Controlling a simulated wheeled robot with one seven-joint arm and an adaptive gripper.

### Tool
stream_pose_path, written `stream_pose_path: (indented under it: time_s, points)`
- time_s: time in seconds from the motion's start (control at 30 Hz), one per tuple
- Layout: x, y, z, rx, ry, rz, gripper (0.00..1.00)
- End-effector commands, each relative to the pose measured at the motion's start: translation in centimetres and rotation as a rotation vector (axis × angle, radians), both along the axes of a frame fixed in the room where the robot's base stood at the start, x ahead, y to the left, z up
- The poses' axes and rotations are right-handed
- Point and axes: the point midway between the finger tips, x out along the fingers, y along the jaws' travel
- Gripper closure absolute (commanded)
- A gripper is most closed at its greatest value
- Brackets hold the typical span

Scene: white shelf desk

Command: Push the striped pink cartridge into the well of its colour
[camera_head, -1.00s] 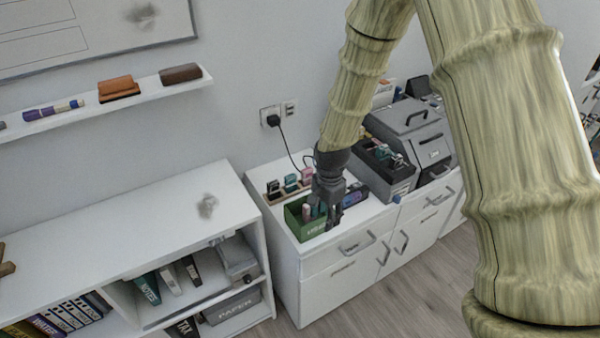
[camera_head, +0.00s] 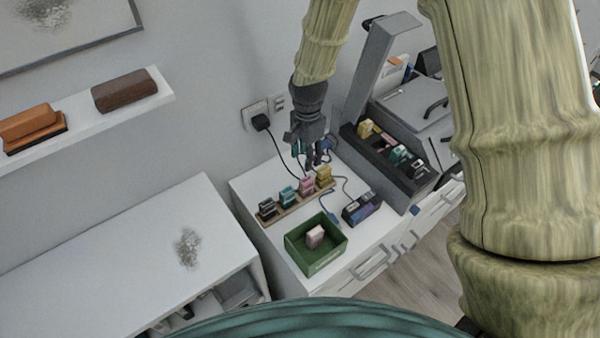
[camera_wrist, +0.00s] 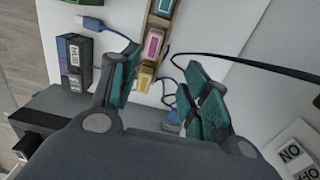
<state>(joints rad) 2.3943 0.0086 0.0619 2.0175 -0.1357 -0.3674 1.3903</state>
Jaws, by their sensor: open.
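A pale pink cartridge (camera_head: 315,236) lies in the green box (camera_head: 334,256); I cannot make out stripes on it. Another pink cartridge (camera_head: 306,187) stands in the wooden rack (camera_head: 291,209), also in the wrist view (camera_wrist: 152,43). The grey machine's dark tray (camera_head: 404,182) holds yellow, pinkish, teal and black pieces in a row; its pinkish spot (camera_head: 388,142) is small and unclear. My gripper (camera_head: 312,160) is open and empty near the wall, beyond the rack's yellow end. In the wrist view, its teal fingers (camera_wrist: 162,85) stand apart, with the yellow cartridge between them in the picture.
Black, teal and yellow cartridges (camera_head: 324,176) also stand in the rack. A dark blue-purple box (camera_head: 361,208) with a blue-plugged cable sits right of the green box. The machine's raised grey lid (camera_head: 382,52) stands near my arm. A socket with a black plug (camera_head: 261,122) is on the wall.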

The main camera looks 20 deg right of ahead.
Motion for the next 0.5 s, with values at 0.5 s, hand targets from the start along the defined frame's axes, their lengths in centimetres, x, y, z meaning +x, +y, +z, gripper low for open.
stream_pose_path:
  time_s: [0.5]
  points:
    - [0.4, 0.3, -5.5, 0.000, 0.009, 0.006, 0.54]
